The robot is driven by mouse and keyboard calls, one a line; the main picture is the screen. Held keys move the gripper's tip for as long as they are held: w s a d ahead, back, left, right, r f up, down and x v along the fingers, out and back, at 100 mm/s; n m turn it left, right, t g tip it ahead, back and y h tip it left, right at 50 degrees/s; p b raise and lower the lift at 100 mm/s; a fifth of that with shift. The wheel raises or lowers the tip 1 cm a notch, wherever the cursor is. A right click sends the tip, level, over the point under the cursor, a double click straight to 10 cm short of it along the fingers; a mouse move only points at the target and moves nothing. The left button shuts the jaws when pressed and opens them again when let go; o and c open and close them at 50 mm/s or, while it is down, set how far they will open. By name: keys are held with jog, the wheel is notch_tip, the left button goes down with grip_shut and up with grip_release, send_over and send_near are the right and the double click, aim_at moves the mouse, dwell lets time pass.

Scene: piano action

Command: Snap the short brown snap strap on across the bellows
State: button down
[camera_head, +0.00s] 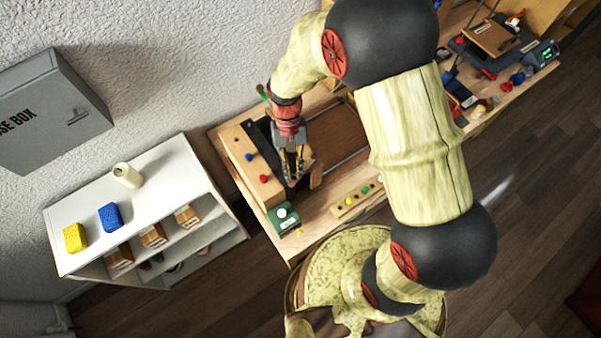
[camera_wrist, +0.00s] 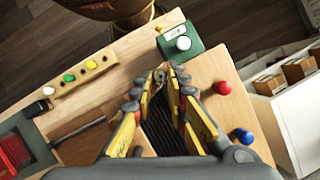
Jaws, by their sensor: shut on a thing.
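The bellows (camera_wrist: 165,125) show as a black ribbed strip between wooden boards in the wrist view, partly hidden by my fingers. In the head view a dark part of the bellows (camera_head: 262,134) shows beside the wooden block. My gripper (camera_head: 292,176) points down at the near end of the bellows. In the wrist view my gripper (camera_wrist: 161,77) has its yellow fingers close together at the tips, shut on a small brownish piece, which looks like the short brown snap strap (camera_wrist: 158,78). Most of the strap is hidden by the fingertips, and I cannot tell whether it touches the bellows.
A green box with a white knob (camera_wrist: 181,44) stands just past the fingertips. Red (camera_wrist: 222,87) and blue (camera_wrist: 243,136) knobs stand on the board at right. A wooden rail with coloured pegs (camera_wrist: 83,74) lies at left. A white shelf (camera_head: 150,190) stands left of the bench.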

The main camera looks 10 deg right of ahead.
jog(key=shift+w+a+m+t+y, duration=0.15)
jog(key=shift+w+a+m+y, duration=0.25)
jog(key=shift+w+m, duration=0.45)
jog(key=shift+w+a+m+t+y, duration=0.15)
jog(key=shift+w+a+m+y, duration=0.35)
jog(key=shift+m, duration=0.65)
jog(key=shift+w+d, duration=0.1)
jog(key=shift+d, duration=0.05)
jog(key=c, duration=1.8)
grip_release()
jog(key=shift+c, duration=0.2)
jog(key=shift+o, duration=0.6)
jog(key=shift+w+r, duration=0.1)
jog(key=v, duration=1.1)
jog(key=shift+w+r, duration=0.2)
jog(key=shift+r, duration=0.1)
